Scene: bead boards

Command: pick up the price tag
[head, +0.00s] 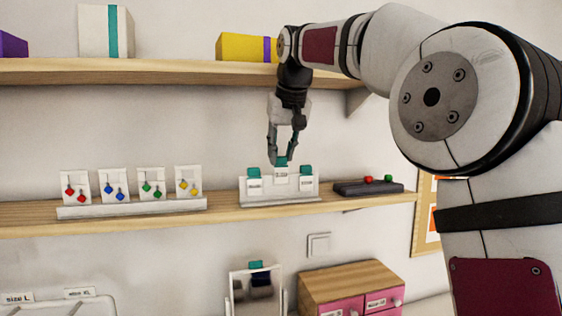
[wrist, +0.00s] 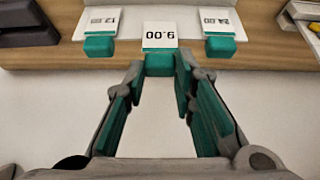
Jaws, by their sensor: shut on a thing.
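The middle price tag (wrist: 160,38) is a white card reading 9.00 with a teal grip block. In the head view this tag (head: 281,174) sits higher than its two neighbours, on or just above the white stand (head: 281,199); I cannot tell if it touches. My gripper (head: 281,158) points down from above, shut on its teal block. In the wrist view my gripper's (wrist: 160,68) fingertips are at both sides of the block. The neighbouring tags, 12.00 (wrist: 102,22) and 24.00 (wrist: 218,20), stand on either side, clear of the fingers.
The stand is on a wooden shelf (head: 228,215). Earring cards (head: 114,187) stand in a white rack at left; a dark tray (head: 350,189) with red and green beads is at right. An upper shelf (head: 150,72) holds boxes. A mirror and drawers (head: 350,284) are below.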

